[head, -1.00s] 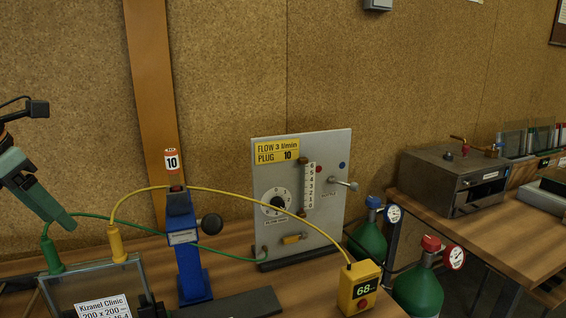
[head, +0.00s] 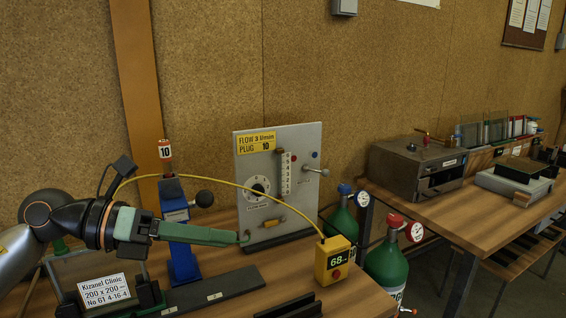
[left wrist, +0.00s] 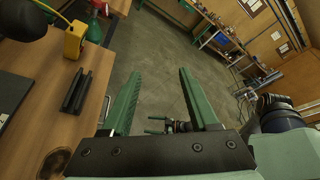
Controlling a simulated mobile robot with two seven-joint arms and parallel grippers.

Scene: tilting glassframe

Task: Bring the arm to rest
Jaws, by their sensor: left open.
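My left gripper (head: 240,237) reaches in from the left in the head view, in front of the blue stand and the grey flow panel. It is above the bench and holds nothing. In the left wrist view its two green fingers (left wrist: 159,72) are spread apart, with only floor between their tips. A small green two-pronged thing with a dark body (left wrist: 172,125) shows between the finger bases; I cannot tell whether it is my right gripper. The right arm does not show in the head view.
The blue stand (head: 184,262), grey panel (head: 305,160) and yellow meter (head: 335,260) stand on the bench. A glass frame with a Kizanel Clinic label (head: 105,291) is partly behind my arm. Green cylinders (head: 387,268) stand right of the bench. Floor lies beyond the fingers.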

